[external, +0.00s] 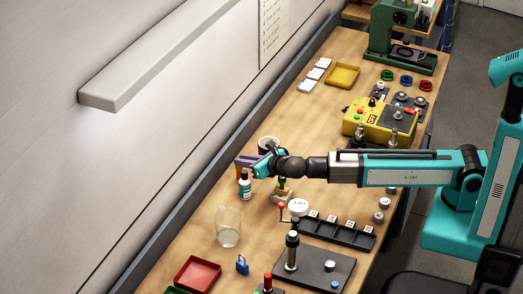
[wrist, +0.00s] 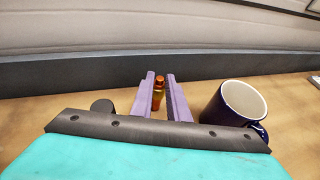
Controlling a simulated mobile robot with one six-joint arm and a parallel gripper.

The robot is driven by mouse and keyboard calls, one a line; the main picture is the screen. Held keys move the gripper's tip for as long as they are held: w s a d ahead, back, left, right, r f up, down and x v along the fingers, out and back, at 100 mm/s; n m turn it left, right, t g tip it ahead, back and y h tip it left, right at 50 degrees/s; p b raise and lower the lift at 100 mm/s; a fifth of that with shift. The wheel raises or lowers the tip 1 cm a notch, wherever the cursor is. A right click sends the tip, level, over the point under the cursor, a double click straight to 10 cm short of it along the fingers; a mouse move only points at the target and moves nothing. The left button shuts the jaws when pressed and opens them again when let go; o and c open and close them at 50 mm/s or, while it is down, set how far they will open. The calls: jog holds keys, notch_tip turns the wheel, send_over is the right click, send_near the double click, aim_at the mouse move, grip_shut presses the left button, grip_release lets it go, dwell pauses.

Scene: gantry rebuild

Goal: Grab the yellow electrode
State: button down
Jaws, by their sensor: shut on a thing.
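My gripper (external: 246,161) has two purple fingers and reaches over the bench near the wall side. In the wrist view my gripper (wrist: 160,76) is shut on a small amber object (wrist: 158,98) with an orange top, seen upright between the fingers. It looks like a small bottle, and I cannot tell whether it is the yellow electrode. Its lower end is hidden by my wrist.
A dark blue mug (wrist: 243,101) stands close on the right. A black cap (wrist: 102,106) shows on the left. A glass beaker (external: 228,229) and a black rack (external: 337,232) are nearer the camera.

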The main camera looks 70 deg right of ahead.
jog(key=shift+r, duration=0.2)
jog(key=s+d+r+b, duration=0.1)
jog(key=s+r+b, duration=0.2)
jog(key=s+b, duration=0.3)
jog(key=shift+s+d+r, duration=0.25)
jog(key=shift+s+r, duration=0.05)
jog(key=shift+s, duration=0.65)
jog(key=b, duration=0.4)
jog(key=shift+s, duration=0.2)
jog(key=s+b, duration=0.1)
jog(key=b, duration=0.3)
jog(key=s+b, duration=0.1)
jog(key=b, duration=0.4)
jog(key=shift+d+r, duration=0.15)
jog(key=shift+d, duration=0.1)
jog(key=s+b, duration=0.3)
jog(key=s+d+b, duration=0.1)
jog(key=s+b, duration=0.1)
jog(key=shift+s+r, duration=0.15)
jog(key=shift+r, duration=0.2)
